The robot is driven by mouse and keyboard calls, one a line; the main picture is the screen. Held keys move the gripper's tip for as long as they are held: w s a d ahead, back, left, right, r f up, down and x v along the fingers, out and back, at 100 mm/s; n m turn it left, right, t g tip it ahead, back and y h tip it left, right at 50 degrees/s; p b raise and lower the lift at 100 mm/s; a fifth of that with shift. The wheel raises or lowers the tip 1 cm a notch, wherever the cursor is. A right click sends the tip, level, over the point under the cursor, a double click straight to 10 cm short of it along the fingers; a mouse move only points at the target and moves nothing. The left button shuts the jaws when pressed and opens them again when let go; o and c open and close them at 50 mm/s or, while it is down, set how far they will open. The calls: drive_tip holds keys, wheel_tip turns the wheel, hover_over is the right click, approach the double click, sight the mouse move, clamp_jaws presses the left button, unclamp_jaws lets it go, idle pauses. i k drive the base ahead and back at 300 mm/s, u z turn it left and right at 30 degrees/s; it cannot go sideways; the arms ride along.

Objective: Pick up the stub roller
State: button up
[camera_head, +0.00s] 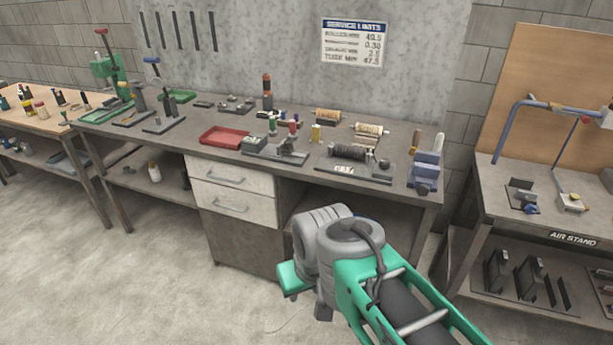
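I cannot tell for sure which thing is the stub roller. Several roller-like parts lie on the grey workbench (215,133). A dark ribbed roller (346,152) lies on a labelled base near the front right. Two tan wound rollers, one at the back (327,115) and one to its right (369,130), lie in cradles. A tan upright cylinder (416,138) stands near the right end. My green and grey arm reaches up from the bottom right, in front of the bench and apart from these parts. My gripper's fingers do not show.
A red tray (222,137) and a grey fixture (277,152) sit mid-bench. A blue-grey vise (425,170) stands at the right end. White drawers (232,187) are under the bench. The air stand (490,190) is to the right. Open concrete floor lies at left.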

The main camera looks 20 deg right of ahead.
sight(342, 149)
drive_tip(key=z, duration=1)
drive_tip(key=i, duration=1.6)
drive_tip(key=u, duration=1.2)
drive_tip(key=i, duration=0.35)
drive_tip(key=u, duration=0.15)
